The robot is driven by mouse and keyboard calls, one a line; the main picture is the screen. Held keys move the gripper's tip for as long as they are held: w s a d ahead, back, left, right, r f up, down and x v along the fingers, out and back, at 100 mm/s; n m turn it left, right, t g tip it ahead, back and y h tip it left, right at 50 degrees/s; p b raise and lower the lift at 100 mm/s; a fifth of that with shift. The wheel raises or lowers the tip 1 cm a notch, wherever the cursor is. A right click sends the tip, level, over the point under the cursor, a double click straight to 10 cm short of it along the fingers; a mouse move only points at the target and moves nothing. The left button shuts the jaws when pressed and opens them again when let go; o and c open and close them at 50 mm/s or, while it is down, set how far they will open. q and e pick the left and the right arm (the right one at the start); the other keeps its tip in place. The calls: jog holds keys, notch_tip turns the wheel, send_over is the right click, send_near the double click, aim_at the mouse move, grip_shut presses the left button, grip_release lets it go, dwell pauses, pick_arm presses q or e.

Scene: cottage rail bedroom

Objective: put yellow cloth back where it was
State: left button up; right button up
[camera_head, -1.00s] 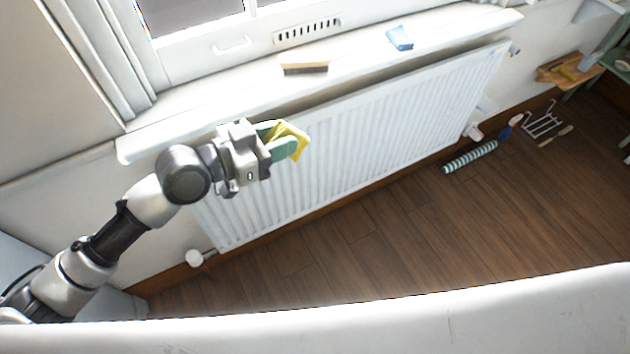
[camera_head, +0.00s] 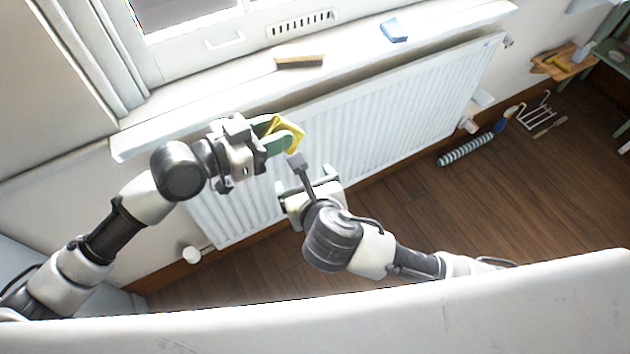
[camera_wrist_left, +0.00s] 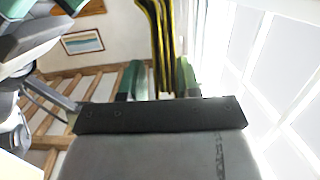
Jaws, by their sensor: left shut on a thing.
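The yellow cloth (camera_head: 296,133) is folded and hangs between the green fingertips of my left gripper (camera_head: 279,136), which is shut on it. The cloth is in the air in front of the windowsill's edge and above the radiator. In the left wrist view the cloth (camera_wrist_left: 158,40) shows as dark and yellow folds between the two green fingers. My right gripper (camera_head: 306,180) is just below and to the right of the cloth, apart from it. Its green fingers look spread, with nothing seen between them.
The white windowsill (camera_head: 200,97) holds a brush (camera_head: 299,62) and a blue cloth (camera_head: 394,30), with bare room left of the brush. The white radiator (camera_head: 400,115) is below. A striped roll (camera_head: 466,150) and a wire rack (camera_head: 534,112) lie on the floor at right.

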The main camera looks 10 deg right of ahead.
jog(key=s+r+n+t+y, duration=0.1)
jog(key=s+r+n+t, duration=0.1)
jog(key=s+r+n, duration=0.7)
jog(key=w+a+f+m, duration=0.1)
jog(key=w+a+f, duration=0.1)
jog(key=w, duration=1.1)
jog(key=shift+m, duration=0.4)
jog(key=shift+f, duration=0.1)
jog(key=shift+c, duration=0.3)
jog(key=c, duration=0.7)
pick_arm(q)
jog(key=o, duration=0.6)
pick_arm(e)
jog(key=shift+c, duration=1.4)
pick_arm(q)
jog(key=o, duration=0.5)
pick_arm(e)
jog(key=shift+c, duration=0.2)
pick_arm(q)
jog(key=shift+a, duration=0.1)
